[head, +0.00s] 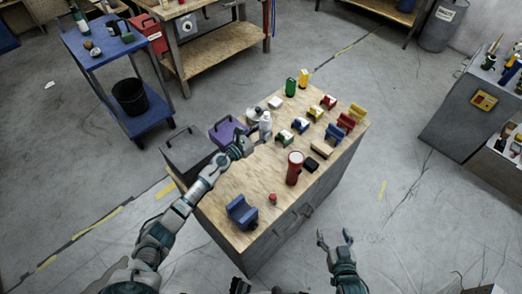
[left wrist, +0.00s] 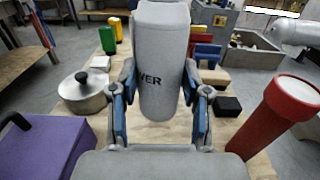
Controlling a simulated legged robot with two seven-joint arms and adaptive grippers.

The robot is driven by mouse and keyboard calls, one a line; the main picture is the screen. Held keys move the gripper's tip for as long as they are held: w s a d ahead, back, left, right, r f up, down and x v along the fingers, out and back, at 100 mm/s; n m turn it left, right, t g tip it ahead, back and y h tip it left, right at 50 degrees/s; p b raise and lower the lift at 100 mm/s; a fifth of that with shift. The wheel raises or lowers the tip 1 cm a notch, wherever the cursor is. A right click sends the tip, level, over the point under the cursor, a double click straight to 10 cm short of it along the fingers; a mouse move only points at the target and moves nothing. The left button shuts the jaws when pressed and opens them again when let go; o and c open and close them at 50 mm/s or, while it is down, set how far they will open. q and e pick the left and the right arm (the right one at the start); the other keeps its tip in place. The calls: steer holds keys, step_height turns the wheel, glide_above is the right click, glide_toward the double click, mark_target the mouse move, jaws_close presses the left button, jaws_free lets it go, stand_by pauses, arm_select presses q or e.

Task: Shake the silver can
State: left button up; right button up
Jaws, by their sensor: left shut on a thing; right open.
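The silver can (left wrist: 160,65) is a grey-white cylinder with dark letters ending in "VER". It fills the middle of the left wrist view, upright between the fingers. My left gripper (left wrist: 162,100) is shut on it, one blue-padded finger on each side. In the head view the can (head: 265,122) shows at the end of my left arm, over the wooden bench top; I cannot tell whether it touches the surface. My left gripper (head: 248,143) is partly hidden there. My right gripper (head: 335,239) is open and empty, in front of the bench over the floor.
The wooden bench top (head: 235,185) holds a red cylinder (head: 294,168), a blue block (head: 242,212), a purple box (head: 228,131), a pot (left wrist: 82,92) and several coloured blocks. A grey box (head: 188,150) is at its left. The front left of the top is mostly bare.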

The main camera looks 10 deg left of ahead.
mark_target(262, 126)
arm_select(q)
steer(key=shift+w+r, duration=0.1)
steer(key=shift+r, duration=0.4)
step_height(262, 126, up, 3)
steer(key=shift+d+f, duration=0.1)
steer(key=shift+f, duration=0.05)
step_height(262, 126, up, 4)
steer(key=shift+f, duration=0.2)
step_height(262, 126, down, 7)
step_height(262, 126, up, 4)
steer(key=shift+f, duration=0.25)
step_height(262, 126, up, 4)
steer(key=shift+f, duration=3.7)
